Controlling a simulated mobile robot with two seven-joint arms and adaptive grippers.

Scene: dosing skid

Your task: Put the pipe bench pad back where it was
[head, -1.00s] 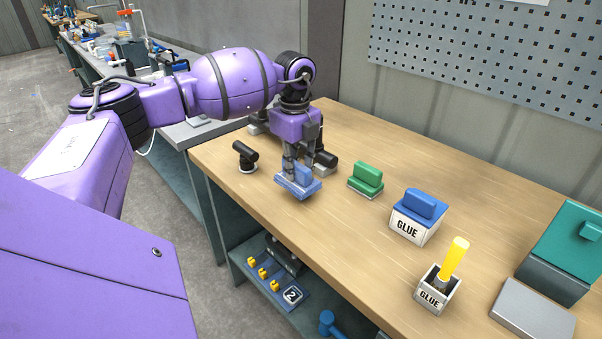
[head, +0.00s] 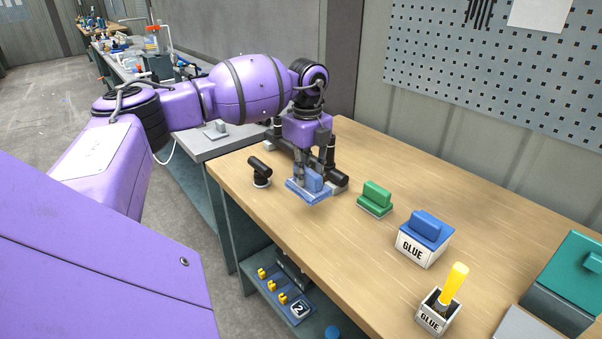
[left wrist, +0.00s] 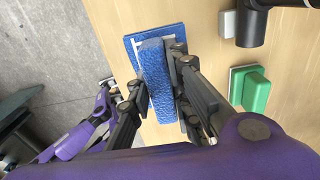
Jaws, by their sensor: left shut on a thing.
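A blue pad with a raised grip block (head: 312,190) hangs below my left gripper (head: 314,174), near the left end of the wooden bench (head: 420,180). The gripper is shut on the pad's grip block. In the left wrist view the pad (left wrist: 155,75) has a speckled blue face, with my left gripper's fingers (left wrist: 160,92) on both sides of the block. The pad looks roughly level; its gap to the bench top is hard to judge. My right gripper is out of view.
A black fitting (head: 260,172) stands left of the pad. A green block pad (head: 375,199) lies to its right, then a glue box with a blue pad on top (head: 424,240) and a glue pot with a yellow handle (head: 440,308).

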